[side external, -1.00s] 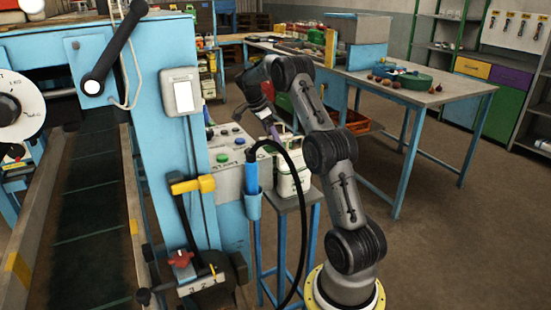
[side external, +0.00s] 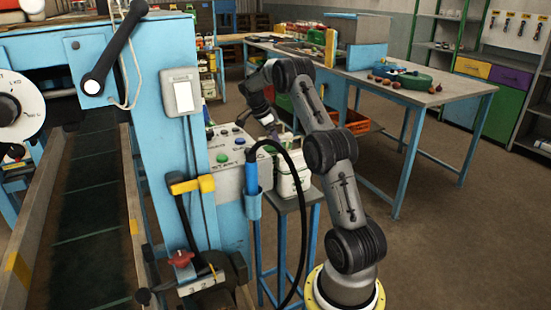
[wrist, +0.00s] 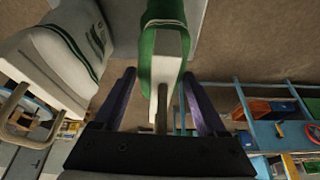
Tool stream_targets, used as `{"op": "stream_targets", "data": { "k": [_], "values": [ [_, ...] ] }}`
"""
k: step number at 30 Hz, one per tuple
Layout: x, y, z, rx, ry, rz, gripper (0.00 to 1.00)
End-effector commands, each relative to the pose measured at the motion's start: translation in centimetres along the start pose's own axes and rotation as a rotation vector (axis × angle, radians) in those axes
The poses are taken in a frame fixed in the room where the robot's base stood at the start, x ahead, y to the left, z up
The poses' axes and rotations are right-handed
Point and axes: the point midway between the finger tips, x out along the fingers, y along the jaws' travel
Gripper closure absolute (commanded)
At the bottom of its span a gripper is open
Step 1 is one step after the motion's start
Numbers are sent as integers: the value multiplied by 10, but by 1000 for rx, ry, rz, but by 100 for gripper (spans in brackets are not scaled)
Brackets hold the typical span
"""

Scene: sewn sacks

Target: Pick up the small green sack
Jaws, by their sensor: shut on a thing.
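A small sack with green sides and a pale cream front (wrist: 163,45) stands out between the purple fingers of my gripper (wrist: 160,85) in the wrist view. In the side external view my gripper (side external: 270,122) is small and dark, above the stand beside the blue machine. The sack in its grip is hard to make out there. A larger white sack with green print and stripes (wrist: 70,50) lies to the left in the wrist view.
Pale sacks or containers (side external: 290,178) stand on a small blue-legged stand (side external: 312,196) below my gripper. A button box (side external: 228,165) and a black cable (side external: 300,215) are close by. A work table (side external: 450,92) is behind at the right. Open floor lies between.

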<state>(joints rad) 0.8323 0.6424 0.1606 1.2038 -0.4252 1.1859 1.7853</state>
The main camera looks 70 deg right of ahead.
Motion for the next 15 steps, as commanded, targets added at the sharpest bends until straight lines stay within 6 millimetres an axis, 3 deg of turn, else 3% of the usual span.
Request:
{"op": "stream_targets", "data": {
  "k": [15],
  "values": [
    [-12, -1, -5, 3, 1, -6, 100]
  ]
}}
